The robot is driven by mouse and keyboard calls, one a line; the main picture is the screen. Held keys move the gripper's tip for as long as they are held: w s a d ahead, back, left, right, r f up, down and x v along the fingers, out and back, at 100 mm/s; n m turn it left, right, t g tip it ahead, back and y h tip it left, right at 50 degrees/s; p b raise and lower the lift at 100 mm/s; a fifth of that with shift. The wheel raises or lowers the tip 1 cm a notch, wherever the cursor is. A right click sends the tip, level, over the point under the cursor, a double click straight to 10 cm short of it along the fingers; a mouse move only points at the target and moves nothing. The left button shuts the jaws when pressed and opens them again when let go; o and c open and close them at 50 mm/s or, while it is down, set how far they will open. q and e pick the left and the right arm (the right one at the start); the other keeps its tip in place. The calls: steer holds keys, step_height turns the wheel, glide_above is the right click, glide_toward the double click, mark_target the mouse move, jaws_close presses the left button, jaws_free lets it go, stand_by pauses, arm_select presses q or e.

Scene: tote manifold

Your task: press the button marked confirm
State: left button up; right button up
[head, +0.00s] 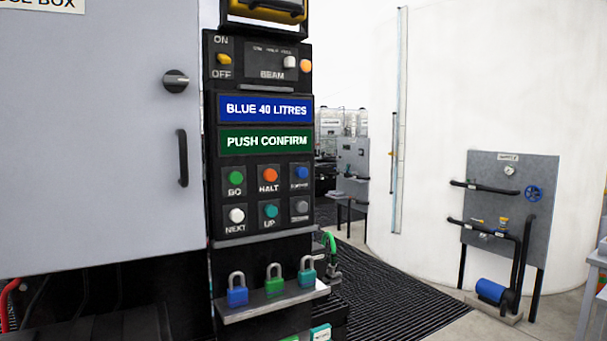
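A dark control panel (258,140) stands upright left of centre. It bears several round buttons in two rows. The top row has a green button (236,177), an orange button (270,175) marked HALT and a blue button (302,173). The bottom row has a white button (236,215), a teal button (270,211) marked UP and a grey button (302,207). The small labels under the blue and grey buttons are too blurred to read surely. A green display (265,141) reads PUSH CONFIRM; a blue display (265,109) reads BLUE 40 LITRES. Neither gripper is in view.
A grey cabinet door (90,140) with a handle and knob adjoins the panel on the left. Below the buttons a ledge (270,308) holds blue, green and teal padlocks. A pump stand (505,200) is at the right before a large white tank (490,80). Dark ribbed matting (400,300) covers the floor between.

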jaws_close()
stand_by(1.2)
